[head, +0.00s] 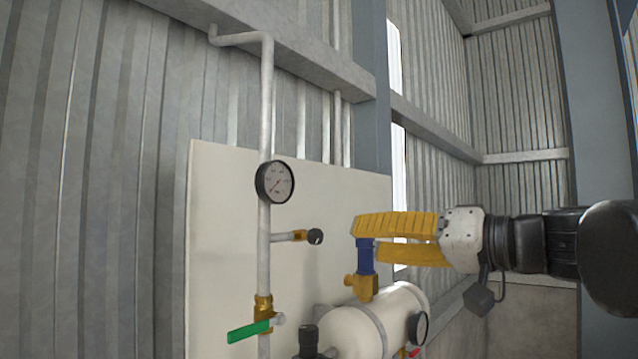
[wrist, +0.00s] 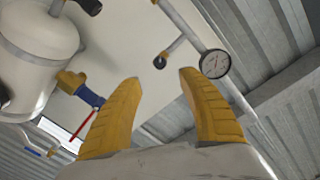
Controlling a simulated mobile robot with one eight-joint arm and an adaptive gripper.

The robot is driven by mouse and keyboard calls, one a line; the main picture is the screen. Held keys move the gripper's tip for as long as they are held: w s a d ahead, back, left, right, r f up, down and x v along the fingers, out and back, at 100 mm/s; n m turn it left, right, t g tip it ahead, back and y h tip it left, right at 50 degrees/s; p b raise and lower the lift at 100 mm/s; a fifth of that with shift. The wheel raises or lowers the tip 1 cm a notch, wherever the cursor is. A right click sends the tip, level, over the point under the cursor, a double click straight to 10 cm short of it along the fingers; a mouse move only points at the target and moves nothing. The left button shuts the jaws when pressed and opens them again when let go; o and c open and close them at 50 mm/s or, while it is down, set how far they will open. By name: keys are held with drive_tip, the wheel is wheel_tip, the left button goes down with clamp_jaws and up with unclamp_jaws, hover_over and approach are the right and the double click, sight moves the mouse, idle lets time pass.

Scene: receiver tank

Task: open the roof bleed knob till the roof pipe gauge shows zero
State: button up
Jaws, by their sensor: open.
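The roof pipe gauge (head: 275,182) is a round white dial with a black rim on the grey vertical pipe. It also shows in the wrist view (wrist: 215,63). Its reading is too small to make out surely. Below it, a short side branch with a brass fitting ends in a small black knob (head: 316,237), which I take for the roof bleed knob. In the wrist view the knob (wrist: 160,62) lies beyond the gap between my fingertips. My gripper (head: 368,239), with yellow fingers, is open and empty, to the right of the knob and apart from it.
A blue-topped brass valve (head: 364,268) stands on the cream tank (head: 352,330), beside my fingertips in the head view. A green lever (head: 250,331) sits lower on the pipe. A pale backing board (head: 222,230) is behind. A second gauge (head: 417,328) is on the tank.

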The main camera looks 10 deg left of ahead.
sight(319, 237)
idle(0.4)
drive_tip(key=w+a+n+b, duration=0.1)
drive_tip(key=w+a+b, duration=0.1)
drive_tip(key=a, duration=0.1)
drive_tip(key=w+a+n+b, duration=0.2)
drive_tip(key=a+b, duration=0.1)
drive_tip(key=w+a+n+g+b, duration=0.1)
drive_tip(key=w+a+n+b, duration=0.1)
drive_tip(key=a+b, duration=0.1)
drive_tip(key=shift+w+a+f+y, duration=0.15)
drive_tip(key=shift+w+a+y, duration=0.1)
drive_tip(key=shift+a+y, duration=0.2)
clamp_jaws()
